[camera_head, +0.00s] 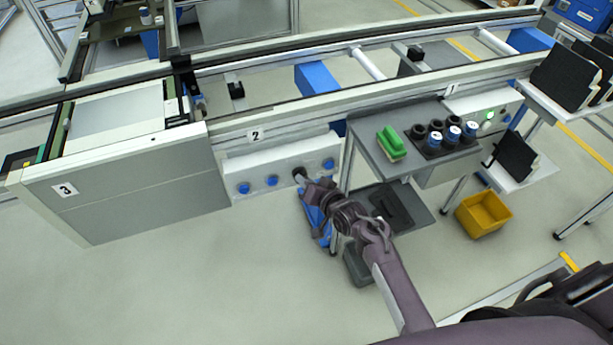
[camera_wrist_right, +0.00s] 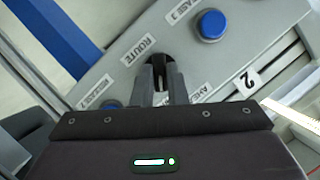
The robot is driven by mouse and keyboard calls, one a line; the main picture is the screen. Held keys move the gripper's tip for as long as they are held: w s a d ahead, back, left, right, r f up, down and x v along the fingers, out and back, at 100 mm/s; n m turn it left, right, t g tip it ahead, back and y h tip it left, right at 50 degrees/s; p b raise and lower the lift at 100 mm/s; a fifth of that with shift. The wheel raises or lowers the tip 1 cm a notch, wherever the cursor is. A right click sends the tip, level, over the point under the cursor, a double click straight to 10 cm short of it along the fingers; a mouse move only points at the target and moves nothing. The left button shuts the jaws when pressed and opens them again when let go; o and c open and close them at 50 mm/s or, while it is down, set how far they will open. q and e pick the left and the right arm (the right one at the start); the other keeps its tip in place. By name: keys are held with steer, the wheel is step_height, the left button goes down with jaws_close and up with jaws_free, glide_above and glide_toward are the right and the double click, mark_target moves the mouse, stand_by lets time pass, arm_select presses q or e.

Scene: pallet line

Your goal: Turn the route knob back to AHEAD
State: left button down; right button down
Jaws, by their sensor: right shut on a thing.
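The route knob (camera_wrist_right: 159,70) is a small dark knob on the pale control panel (camera_head: 285,166) under the sign 2. My right gripper (camera_head: 300,178) reaches the panel from the front and hides most of the knob in the head view. In the right wrist view the two grey fingers (camera_wrist_right: 161,82) are closed on the knob's sides. The ROUTE label (camera_wrist_right: 138,52) lies beside the knob; a partly hidden label starting "AHE" (camera_wrist_right: 200,93) lies on its other side. Which way the knob points is hard to tell. My left gripper is not in view.
Blue buttons sit either side of the knob, one (camera_head: 271,181) to the left and one (camera_head: 328,164) to the right. A yellow bin (camera_head: 484,213) stands on the floor. Floor at left is clear.

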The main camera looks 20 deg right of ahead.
steer(key=shift+a+r+n+h+p, duration=0.1)
steer(key=shift+a+n+h+p, duration=0.05)
steer(key=shift+n+h+p, duration=0.9)
steer(key=shift+a+n+h+p, duration=0.1)
steer(key=shift+n+h+p, duration=0.5)
steer(key=shift+n, duration=0.85)
steer(key=c, duration=1.4)
jaws_free()
steer(key=shift+c, duration=0.2)
steer(key=v, duration=0.7)
steer(key=shift+s+r, duration=0.2)
steer(key=shift+s, duration=0.15)
steer(key=shift+f, duration=0.1)
